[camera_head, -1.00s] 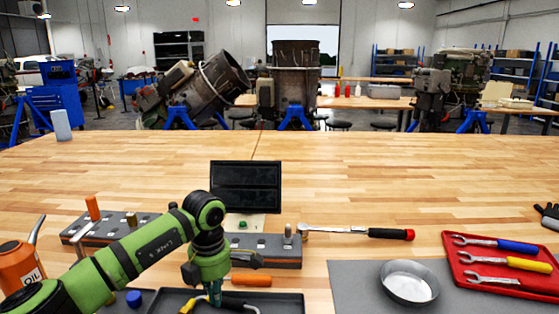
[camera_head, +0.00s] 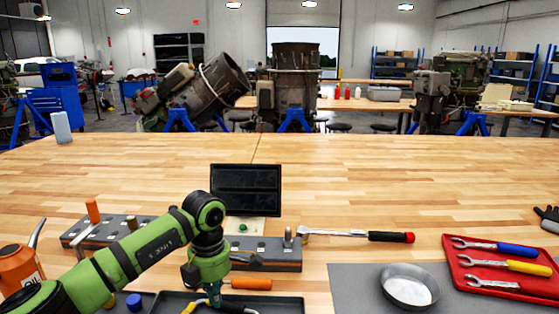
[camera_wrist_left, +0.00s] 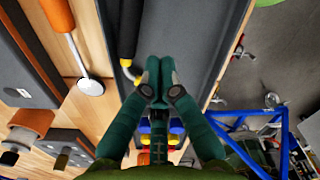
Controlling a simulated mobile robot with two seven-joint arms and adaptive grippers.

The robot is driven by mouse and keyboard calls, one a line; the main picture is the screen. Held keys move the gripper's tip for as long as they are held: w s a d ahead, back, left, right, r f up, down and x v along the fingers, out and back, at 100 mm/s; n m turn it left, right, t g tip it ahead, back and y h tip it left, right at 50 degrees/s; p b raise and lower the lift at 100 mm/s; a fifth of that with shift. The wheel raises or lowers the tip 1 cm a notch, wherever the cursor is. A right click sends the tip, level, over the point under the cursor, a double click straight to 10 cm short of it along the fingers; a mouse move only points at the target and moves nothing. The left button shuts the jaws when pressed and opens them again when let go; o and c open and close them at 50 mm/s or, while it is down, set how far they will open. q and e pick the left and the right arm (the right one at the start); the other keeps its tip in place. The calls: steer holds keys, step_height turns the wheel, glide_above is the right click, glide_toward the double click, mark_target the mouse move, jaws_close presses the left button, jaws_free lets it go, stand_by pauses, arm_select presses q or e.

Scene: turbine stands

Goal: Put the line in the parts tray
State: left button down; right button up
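The parts tray (camera_head: 285,303) is a dark, shallow tray at the bottom of the head view; its grey floor (camera_wrist_left: 190,35) fills the upper middle of the left wrist view. The line (camera_head: 232,306) is black with yellow ends and lies in the tray, partly cut off by the frame edge. Part of it (camera_wrist_left: 128,35) shows beside the fingertips in the wrist view, apart from them. My left gripper (camera_head: 213,294) points down over the tray. Its fingertips (camera_wrist_left: 158,78) are together, with nothing visible between them.
Behind the tray stands a grey tool rack (camera_head: 275,252) with an orange-handled tool (camera_head: 250,283) before it. An orange oil can (camera_head: 18,268) stands left. A ratchet (camera_head: 360,235), a metal bowl (camera_head: 410,288) and a red wrench tray (camera_head: 500,268) lie right. The table's far half is mostly clear.

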arm_select(q)
step_height(320, 180, up, 7)
steer(key=p, duration=0.4)
steer(key=shift+r, duration=0.15)
stand_by(0.4)
